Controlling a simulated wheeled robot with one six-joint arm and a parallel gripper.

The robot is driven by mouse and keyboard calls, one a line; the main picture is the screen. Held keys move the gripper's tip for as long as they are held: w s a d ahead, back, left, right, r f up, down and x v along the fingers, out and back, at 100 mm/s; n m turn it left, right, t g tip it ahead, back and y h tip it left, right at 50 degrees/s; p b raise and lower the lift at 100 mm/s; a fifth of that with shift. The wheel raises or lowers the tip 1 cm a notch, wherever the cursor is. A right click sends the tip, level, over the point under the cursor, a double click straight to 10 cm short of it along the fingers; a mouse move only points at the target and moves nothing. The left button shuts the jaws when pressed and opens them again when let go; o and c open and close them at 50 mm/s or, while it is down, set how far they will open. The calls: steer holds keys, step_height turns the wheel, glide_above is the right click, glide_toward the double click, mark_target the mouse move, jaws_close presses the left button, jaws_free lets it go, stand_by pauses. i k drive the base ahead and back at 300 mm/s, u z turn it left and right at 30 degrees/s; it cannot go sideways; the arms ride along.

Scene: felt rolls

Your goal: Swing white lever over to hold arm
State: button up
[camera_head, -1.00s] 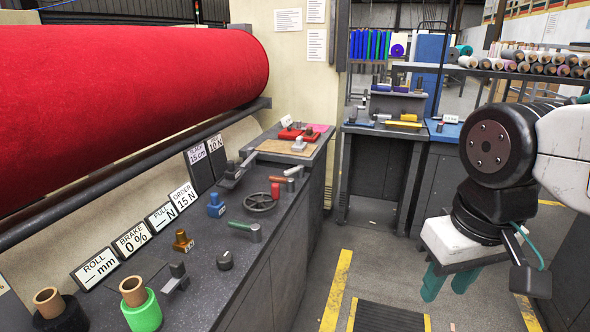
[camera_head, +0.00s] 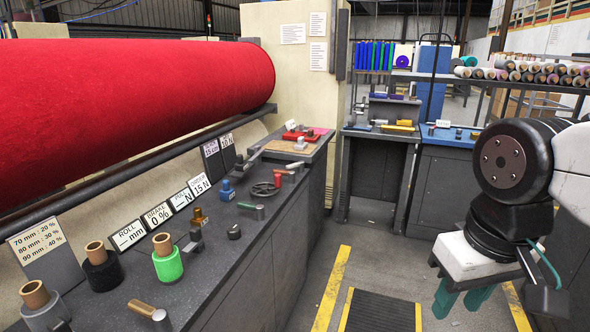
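A small lever with a pale, whitish handle (camera_head: 296,166) lies near the far end of the dark counter, beside a red-handled lever (camera_head: 278,180). Another pale handle (camera_head: 253,155) rises from a dark block behind them. I cannot tell for sure which of the two is the white lever. No part is clearly recognisable as the hold arm. My gripper (camera_head: 463,300) hangs at the right over the floor, well away from the counter. Its two green fingers point down, apart, with nothing between them.
The counter (camera_head: 225,270) also carries a green-handled lever (camera_head: 250,208), a tan-handled lever (camera_head: 148,311), a handwheel (camera_head: 264,189), small knobs and several upright spools. A big red felt roll (camera_head: 140,90) lies behind. The floor (camera_head: 375,260) between counter and arm is clear.

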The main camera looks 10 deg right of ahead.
mark_target(301, 164)
steer(key=z, duration=0.55)
steer(key=i, duration=0.85)
steer(key=z, duration=0.55)
steer(key=i, duration=1)
steer(key=u, duration=0.7)
steer(key=i, duration=0.85)
steer(key=u, duration=1.05)
steer(key=i, duration=0.25)
steer(key=u, duration=0.15)
